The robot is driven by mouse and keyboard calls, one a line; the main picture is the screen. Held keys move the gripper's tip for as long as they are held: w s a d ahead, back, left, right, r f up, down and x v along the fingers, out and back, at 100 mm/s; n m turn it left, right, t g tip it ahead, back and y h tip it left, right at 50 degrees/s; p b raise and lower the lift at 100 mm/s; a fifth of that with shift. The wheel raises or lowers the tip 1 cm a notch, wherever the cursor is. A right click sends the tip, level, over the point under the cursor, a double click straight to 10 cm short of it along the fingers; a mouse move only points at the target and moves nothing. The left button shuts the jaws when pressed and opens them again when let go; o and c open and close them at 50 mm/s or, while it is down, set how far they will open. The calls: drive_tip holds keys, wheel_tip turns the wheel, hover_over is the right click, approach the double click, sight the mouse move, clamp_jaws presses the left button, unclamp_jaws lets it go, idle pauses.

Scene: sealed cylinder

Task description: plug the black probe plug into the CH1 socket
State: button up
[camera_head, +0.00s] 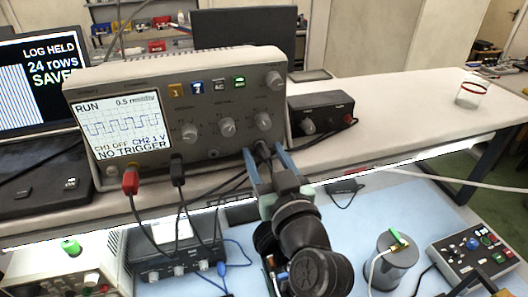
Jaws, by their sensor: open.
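The oscilloscope (172,110) stands on the raised shelf; its screen (122,125) reads RUN, CH1 OFF, CH2 1 V and NO TRIGGER. A red plug (130,181) and a black plug (178,170) sit at its lower front edge, with cables hanging down. My gripper (263,156) is open at the scope's lower right front. Its two blue-grey fingers stand either side of a dark plug-like piece (262,148) against the front. I cannot tell whether they touch it. The CH1 socket is not identifiable; labels there are too small to read.
A small black box (321,113) stands right of the scope, a glass jar (470,93) at the shelf's far right. Below are a black unit (175,260), a grey cylinder with a green top (393,262) and a control box (475,250). Cables hang around my gripper.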

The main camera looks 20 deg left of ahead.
sight(267, 161)
drive_tip(key=shift+b, duration=0.3)
idle(0.5)
clamp_jaws()
drive_tip(key=shift+s+d+f, duration=0.1)
idle(1.4)
drive_tip(key=shift+b+v, duration=0.8)
drive_tip(key=shift+v, duration=2.1)
drive_tip(key=s+a, duration=0.5)
drive_tip(key=a, duration=0.1)
drive_tip(key=shift+s+a, duration=0.35)
